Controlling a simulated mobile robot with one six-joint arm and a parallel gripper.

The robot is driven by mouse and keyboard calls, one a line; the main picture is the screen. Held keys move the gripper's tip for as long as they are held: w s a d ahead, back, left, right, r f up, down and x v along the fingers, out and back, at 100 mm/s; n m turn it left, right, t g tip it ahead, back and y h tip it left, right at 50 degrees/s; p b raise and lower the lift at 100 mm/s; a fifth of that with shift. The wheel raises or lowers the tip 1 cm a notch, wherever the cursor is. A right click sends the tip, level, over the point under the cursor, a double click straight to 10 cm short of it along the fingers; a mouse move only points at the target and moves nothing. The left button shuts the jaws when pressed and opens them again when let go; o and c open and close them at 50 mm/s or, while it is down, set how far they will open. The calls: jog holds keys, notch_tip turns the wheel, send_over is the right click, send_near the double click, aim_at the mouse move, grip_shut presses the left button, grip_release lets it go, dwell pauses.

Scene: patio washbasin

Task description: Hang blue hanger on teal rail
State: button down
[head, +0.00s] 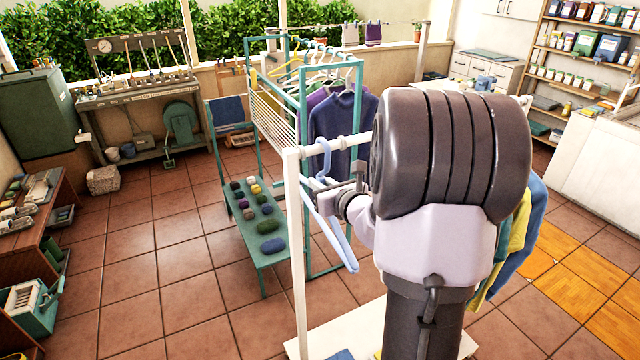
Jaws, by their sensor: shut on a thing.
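The light blue hanger (345,240) is in my gripper (335,196), to the left of my large arm link. It is tilted, with its long bar slanting down to the right. Its hook (325,158) overlaps the white rack's rail in the picture; I cannot tell whether it rests on that rail. My gripper is shut on the hanger, and my arm hides part of this area. The teal rack (303,120) stands behind, with several hangers and dark garments at its top. Its teal rail is partly hidden by them.
The white rack (297,240) stands close in front, with yellow and blue garments (515,240) to the right of my arm. A low teal bench (255,235) holds several coloured bundles. Open tiled floor (160,270) lies to the left.

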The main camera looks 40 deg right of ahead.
aim_at(320, 173)
jog(key=shift+r+p, duration=1.2)
jog(key=shift+r, duration=0.4)
jog(key=g+p, duration=0.1)
jog(key=p, duration=0.3)
jog(key=shift+r, duration=0.1)
jog(key=shift+g, duration=0.3)
